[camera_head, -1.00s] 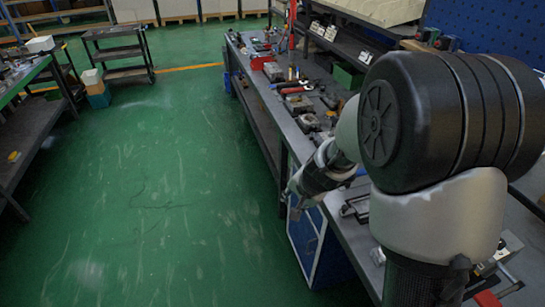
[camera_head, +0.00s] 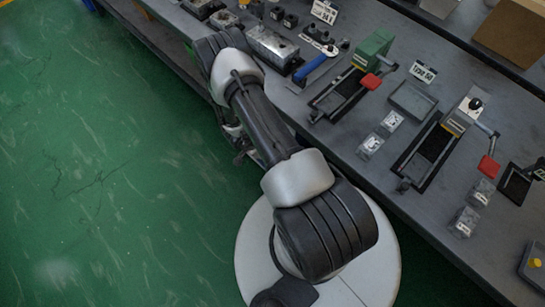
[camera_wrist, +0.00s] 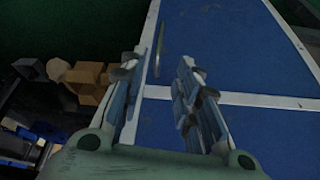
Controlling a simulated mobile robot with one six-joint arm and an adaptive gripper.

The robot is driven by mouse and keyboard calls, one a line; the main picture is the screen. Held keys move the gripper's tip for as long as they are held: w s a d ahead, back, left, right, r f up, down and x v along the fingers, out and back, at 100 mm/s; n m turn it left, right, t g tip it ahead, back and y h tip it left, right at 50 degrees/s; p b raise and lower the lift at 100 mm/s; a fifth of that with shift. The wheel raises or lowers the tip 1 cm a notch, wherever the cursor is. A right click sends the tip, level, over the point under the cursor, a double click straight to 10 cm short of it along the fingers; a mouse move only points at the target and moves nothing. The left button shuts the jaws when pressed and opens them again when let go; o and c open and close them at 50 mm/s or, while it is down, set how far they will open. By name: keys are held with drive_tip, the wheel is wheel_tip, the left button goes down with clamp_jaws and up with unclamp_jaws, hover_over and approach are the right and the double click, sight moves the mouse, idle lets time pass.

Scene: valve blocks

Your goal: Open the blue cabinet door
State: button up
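The blue cabinet door (camera_wrist: 215,50) fills much of the wrist view, with blue panels and pale frame strips. A thin metallic bar, apparently its handle (camera_wrist: 158,45), stands out near the door's left edge. My gripper (camera_wrist: 165,70) is open, its two fingers apart in front of the door. The bar shows just beyond the gap, close to the left finger; I cannot tell whether they touch. In the head view my gripper (camera_head: 243,148) is mostly hidden by my arm, low beside the workbench edge. The cabinet is hidden there.
The grey workbench (camera_head: 345,150) runs diagonally above the cabinet side. It holds a green vise-like block (camera_head: 375,47), a blue-handled tool (camera_head: 316,65), small trays and metal blocks. Open green floor (camera_head: 100,200) lies to the left. Brown boxes (camera_wrist: 85,78) show at left in the wrist view.

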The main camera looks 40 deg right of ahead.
drive_tip(key=b+x, duration=0.5)
drive_tip(key=x, duration=1.1)
drive_tip(key=shift+a+b, duration=0.1)
drive_tip(key=shift+b, duration=0.2)
drive_tip(key=shift+c, duration=0.5)
clamp_jaws()
